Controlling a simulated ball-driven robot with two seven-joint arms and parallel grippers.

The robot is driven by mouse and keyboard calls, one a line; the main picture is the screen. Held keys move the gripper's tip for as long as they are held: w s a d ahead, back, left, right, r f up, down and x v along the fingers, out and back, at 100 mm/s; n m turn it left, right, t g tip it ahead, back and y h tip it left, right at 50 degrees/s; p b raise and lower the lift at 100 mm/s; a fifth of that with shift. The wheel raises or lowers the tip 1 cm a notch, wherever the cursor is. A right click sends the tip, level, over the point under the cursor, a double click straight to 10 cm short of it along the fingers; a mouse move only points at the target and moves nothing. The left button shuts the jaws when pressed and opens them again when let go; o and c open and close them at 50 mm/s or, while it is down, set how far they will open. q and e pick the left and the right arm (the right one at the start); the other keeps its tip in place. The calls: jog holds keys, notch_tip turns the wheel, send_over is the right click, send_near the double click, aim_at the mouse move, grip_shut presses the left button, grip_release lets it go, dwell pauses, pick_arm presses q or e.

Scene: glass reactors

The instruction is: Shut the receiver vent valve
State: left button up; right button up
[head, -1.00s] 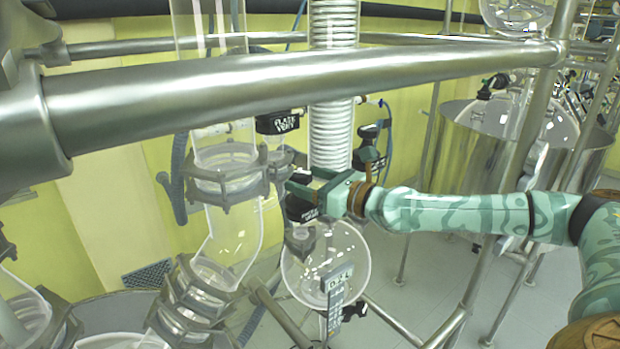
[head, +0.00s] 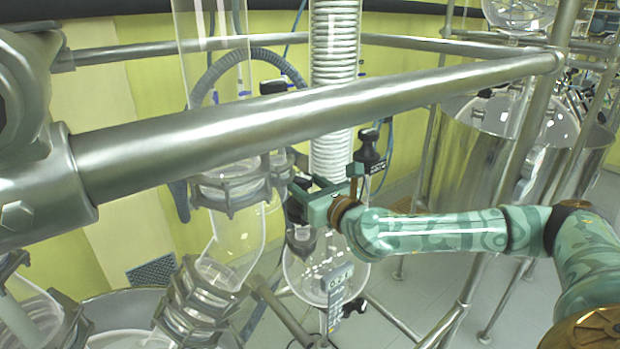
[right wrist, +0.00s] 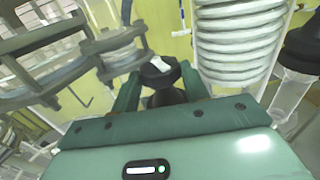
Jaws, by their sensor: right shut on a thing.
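A black valve with a dark cap (head: 297,212) sits above the round glass receiver (head: 325,272). Its lettering is not readable now. My right gripper (head: 302,190) reaches in from the right and is shut on this valve's knob. In the right wrist view the black knob (right wrist: 158,72), with a white mark on top, sits between the two green fingers (right wrist: 160,78). The fingers hide part of the knob and its stem. My left gripper is not in view.
A thick steel bar (head: 300,115) crosses in front, above my right gripper. A glass coil condenser (head: 333,120) stands just behind. Another black valve (head: 370,150) is to the right of it. A clamped glass pipe joint (head: 230,190) lies close on the left.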

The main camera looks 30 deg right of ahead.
jog(key=m+h, duration=0.1)
jog(key=h, duration=0.2)
jog(key=shift+a+m, duration=0.35)
jog(key=shift+m, duration=0.05)
jog(key=m+h, duration=0.1)
jog(key=m+g+h, duration=0.1)
jog(key=h, duration=0.2)
jog(key=shift+w+a+f+m, duration=0.1)
jog(key=shift+a+m, duration=0.15)
jog(key=shift+m, duration=0.15)
jog(key=m+g+h, duration=0.2)
jog(key=h, duration=0.1)
jog(key=m+h, duration=0.1)
jog(key=shift+w+a+g+b, duration=0.2)
jog(key=shift+a+g+b, duration=0.05)
jog(key=shift+g+b, duration=0.15)
jog(key=shift+m+g+h, duration=0.4)
jog(key=shift+m+h, duration=0.1)
jog(key=shift+h, duration=0.2)
jog(key=shift+r+h, duration=0.3)
jog(key=o, duration=1)
jog(key=shift+f, duration=0.1)
jog(key=b+v, duration=0.4)
jog(key=v, duration=1.2)
jog(key=shift+r+b, duration=0.25)
jog(key=shift+b, duration=0.15)
